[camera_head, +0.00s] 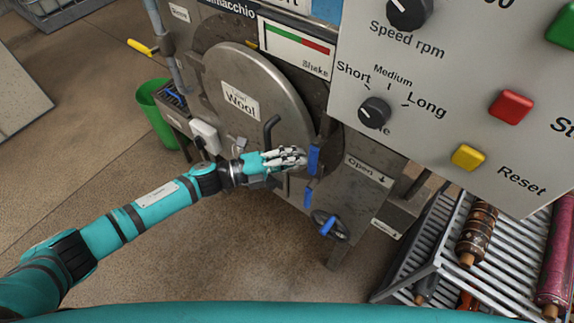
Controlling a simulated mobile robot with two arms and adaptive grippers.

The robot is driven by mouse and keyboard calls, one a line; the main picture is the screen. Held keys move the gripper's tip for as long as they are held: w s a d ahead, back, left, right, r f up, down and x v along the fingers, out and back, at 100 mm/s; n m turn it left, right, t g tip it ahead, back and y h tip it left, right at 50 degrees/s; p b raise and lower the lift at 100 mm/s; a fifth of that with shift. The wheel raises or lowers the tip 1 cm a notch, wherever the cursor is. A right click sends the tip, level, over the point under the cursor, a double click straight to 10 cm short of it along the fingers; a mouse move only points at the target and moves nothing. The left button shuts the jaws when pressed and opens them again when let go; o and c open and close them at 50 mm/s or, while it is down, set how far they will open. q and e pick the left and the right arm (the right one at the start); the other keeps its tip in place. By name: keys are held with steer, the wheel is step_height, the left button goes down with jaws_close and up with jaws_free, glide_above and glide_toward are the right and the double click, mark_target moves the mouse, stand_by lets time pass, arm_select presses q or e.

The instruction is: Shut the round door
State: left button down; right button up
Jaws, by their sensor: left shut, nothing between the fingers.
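The round door (238,72) is a large grey metal disc with a "Wool" label, on the front of the machine (345,200). It looks swung a little out from the machine, with a dark gap behind its upper left edge. A dark bent handle (270,130) is on its lower right. My left gripper (303,157) is shut and empty in front of the door's lower right edge, close to a blue handle (314,160). I cannot tell whether it touches the door or the handle. My right gripper is not in view.
A grey control panel (450,110) with knobs and buttons juts out at upper right. A rack (437,262) with rolled rugs stands at lower right. A green bin (158,118) stands left of the machine. The floor at left is mostly clear.

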arm_select(q)
steer(key=shift+w+d+r+n+t+y, duration=0.1)
steer(key=shift+w+d+n+t+y, duration=0.25)
steer(key=shift+w+d+t, duration=0.45)
steer(key=shift+w, duration=0.1)
steer(key=shift+a, duration=0.1)
steer(key=shift+a, duration=0.3)
steer(key=v, duration=1.1)
steer(key=shift+g, duration=0.3)
